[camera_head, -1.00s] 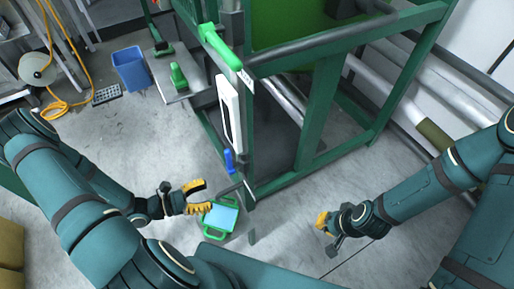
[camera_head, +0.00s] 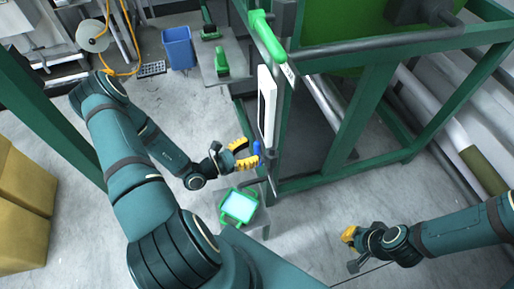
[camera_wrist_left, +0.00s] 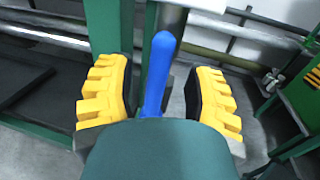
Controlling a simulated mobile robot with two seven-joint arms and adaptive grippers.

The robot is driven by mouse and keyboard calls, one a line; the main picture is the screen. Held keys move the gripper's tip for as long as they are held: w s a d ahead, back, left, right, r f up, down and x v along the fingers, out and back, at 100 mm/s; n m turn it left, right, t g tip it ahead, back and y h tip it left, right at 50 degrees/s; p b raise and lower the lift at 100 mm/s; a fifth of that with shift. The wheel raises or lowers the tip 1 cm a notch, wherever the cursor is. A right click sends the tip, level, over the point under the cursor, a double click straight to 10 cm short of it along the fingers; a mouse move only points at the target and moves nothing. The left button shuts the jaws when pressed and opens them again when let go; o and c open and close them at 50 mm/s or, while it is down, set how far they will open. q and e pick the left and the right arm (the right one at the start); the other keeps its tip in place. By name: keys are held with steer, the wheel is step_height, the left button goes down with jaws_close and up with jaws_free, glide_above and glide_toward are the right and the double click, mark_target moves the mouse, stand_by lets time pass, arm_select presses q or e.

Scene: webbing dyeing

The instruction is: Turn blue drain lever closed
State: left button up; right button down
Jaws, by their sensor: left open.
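The blue drain lever (camera_head: 256,149) is on the green machine frame, below a white panel, and points roughly upright. My left gripper (camera_head: 243,153) is at the lever, with yellow ridged fingers. In the left wrist view the blue lever (camera_wrist_left: 158,75) stands between the two open fingers (camera_wrist_left: 160,98), with a gap on each side. The lever's lower end is hidden behind my gripper's body there. My right gripper (camera_head: 349,243) is low at the right, over the floor and away from the lever; its finger opening is not clear.
A green lever (camera_head: 267,36) and a white panel (camera_head: 267,105) are above the blue lever on the frame. A green-rimmed tray-like item (camera_head: 239,207) is just below my left gripper. A blue bin (camera_head: 178,48) stands behind.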

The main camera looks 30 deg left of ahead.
arm_select(q)
steer(key=shift+x, duration=1.3)
jaws_close()
